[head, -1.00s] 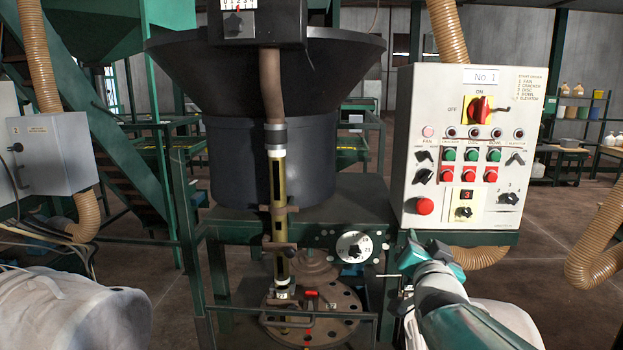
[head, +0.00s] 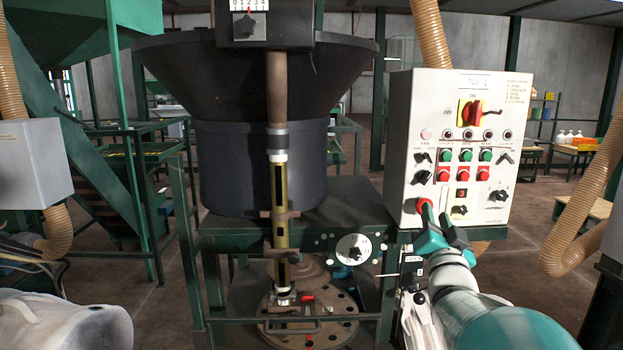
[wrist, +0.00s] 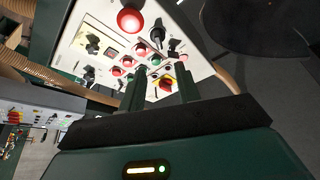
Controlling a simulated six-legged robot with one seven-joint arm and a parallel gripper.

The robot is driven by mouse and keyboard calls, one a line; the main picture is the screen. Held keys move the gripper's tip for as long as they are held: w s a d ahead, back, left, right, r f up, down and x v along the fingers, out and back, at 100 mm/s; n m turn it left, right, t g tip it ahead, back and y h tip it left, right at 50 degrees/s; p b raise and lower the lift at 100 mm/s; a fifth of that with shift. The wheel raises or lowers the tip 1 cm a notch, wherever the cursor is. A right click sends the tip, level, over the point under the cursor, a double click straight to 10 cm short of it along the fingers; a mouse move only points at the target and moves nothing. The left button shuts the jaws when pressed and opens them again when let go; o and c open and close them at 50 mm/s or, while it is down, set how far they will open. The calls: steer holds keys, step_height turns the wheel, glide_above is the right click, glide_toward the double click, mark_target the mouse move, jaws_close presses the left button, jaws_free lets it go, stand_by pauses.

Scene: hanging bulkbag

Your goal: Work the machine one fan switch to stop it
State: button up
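The white control panel (head: 397,150) labelled No. 1 stands right of centre. Its fan column at the left edge has a pale pink lamp (head: 425,134) above two black rotary switches, an upper one (head: 423,157) and a lower one (head: 420,177). In the wrist view the panel appears rotated, with black switches (wrist: 157,36) beside the large red button (wrist: 130,20). My gripper (head: 443,232) is just below the panel's lower left part, apart from the fan switches. In the wrist view its two fingers (wrist: 162,88) are spread with nothing between them.
A large red button (head: 424,206) sits below the fan switches, close to my gripper. A red main switch (head: 470,111) and green and red buttons are beside them. A beige hose (head: 583,200) hangs right. A dark hopper (head: 260,165) stands left.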

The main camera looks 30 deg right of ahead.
mark_target(427, 180)
steer(key=x, duration=1.2)
steer(key=shift+w+d+f, duration=0.1)
steer(key=shift+d+f, duration=0.05)
steer(key=shift+d, duration=0.1)
jaws_close()
